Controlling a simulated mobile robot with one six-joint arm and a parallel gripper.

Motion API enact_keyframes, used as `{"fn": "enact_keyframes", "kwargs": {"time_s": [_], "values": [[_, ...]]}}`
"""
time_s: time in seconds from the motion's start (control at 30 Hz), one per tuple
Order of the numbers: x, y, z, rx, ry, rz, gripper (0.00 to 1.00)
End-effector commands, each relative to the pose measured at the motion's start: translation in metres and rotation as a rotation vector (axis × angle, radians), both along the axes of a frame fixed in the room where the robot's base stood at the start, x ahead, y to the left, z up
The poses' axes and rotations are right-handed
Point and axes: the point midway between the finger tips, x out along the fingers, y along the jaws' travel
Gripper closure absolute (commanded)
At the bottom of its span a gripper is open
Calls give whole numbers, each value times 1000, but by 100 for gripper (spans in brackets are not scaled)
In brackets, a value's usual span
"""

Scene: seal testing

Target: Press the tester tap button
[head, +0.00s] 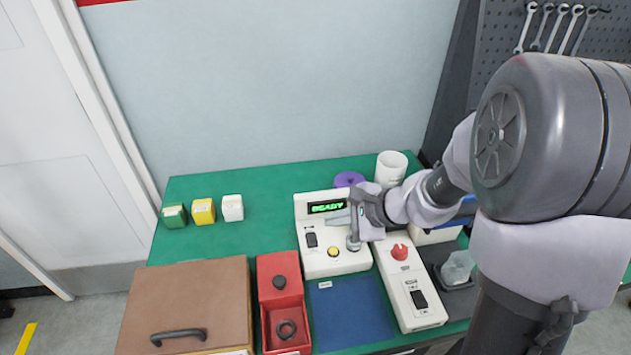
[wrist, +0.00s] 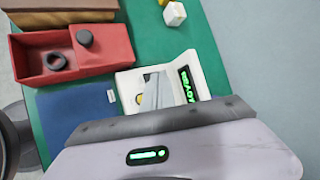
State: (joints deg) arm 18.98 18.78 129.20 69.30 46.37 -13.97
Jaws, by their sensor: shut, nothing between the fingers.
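The tester (head: 313,234) is a cream box on the green bench with a lit green READY display (head: 326,206). My gripper (head: 338,220) is shut and empty over the right side of the tester, below the display in the head view. I cannot tell the fingers' height above the face.
A cream control box with a red knob (head: 399,252) stands right of the tester. A red tray (head: 265,316), a blue mat (head: 350,314) and a brown-lidded box (head: 185,295) are in front and left. A white cup (head: 391,168) and a purple ring (head: 348,179) stand behind.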

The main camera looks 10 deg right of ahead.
Motion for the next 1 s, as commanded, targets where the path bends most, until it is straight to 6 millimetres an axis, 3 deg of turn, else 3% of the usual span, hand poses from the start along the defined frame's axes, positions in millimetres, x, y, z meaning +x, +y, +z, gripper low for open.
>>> {"fn": "enact_keyframes", "kwargs": {"time_s": [0.2,0.67,1.0], "values": [[12,-16,-18,44,31,-93,100],[12,-15,-26,44,32,-92,100],[12,-15,-72,44,33,-92,100]]}}
